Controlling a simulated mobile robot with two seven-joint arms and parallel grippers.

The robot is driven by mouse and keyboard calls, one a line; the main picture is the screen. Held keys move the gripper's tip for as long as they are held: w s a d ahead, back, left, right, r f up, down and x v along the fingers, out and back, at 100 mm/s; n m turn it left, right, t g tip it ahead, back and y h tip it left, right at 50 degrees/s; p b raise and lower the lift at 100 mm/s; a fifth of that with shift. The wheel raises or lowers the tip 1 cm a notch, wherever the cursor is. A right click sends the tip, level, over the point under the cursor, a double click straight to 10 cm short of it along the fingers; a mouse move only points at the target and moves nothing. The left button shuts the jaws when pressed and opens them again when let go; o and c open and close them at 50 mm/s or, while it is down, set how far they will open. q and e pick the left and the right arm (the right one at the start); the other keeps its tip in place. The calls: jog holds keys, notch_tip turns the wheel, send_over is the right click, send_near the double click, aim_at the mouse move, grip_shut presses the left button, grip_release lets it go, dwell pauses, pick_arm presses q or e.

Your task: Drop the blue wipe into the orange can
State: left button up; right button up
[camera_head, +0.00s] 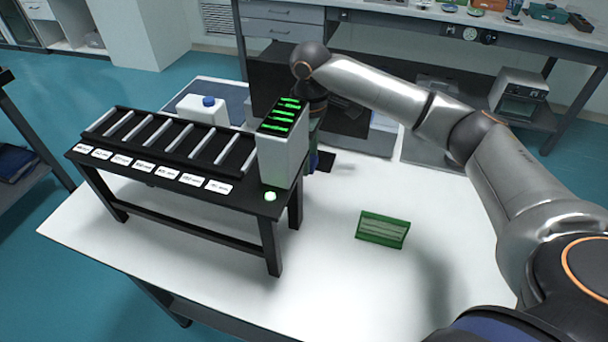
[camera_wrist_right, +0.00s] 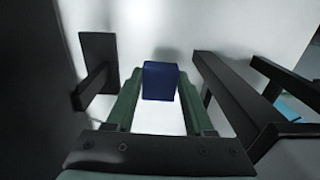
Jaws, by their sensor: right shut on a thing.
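The blue wipe (camera_wrist_right: 160,80) shows in the right wrist view as a small dark blue block between the green fingers. My right gripper (camera_wrist_right: 160,95) is shut on it, above a white surface. In the head view my right gripper (camera_head: 313,160) is mostly hidden behind the white box with the green display, at the right end of the black rack. The wipe cannot be made out clearly there. I see no orange can in either view. My left gripper is not in view.
The black rack (camera_head: 165,152) with slanted bars stands on the white table (camera_head: 330,290); the white display box (camera_head: 283,155) is at its right end. A green slotted holder (camera_head: 382,229) lies right of it.

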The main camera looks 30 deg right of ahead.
aim_at(308, 195)
notch_tip(308, 195, down, 10)
jog(key=shift+r, duration=0.1)
dwell(0.4)
jog(key=o, duration=1.3)
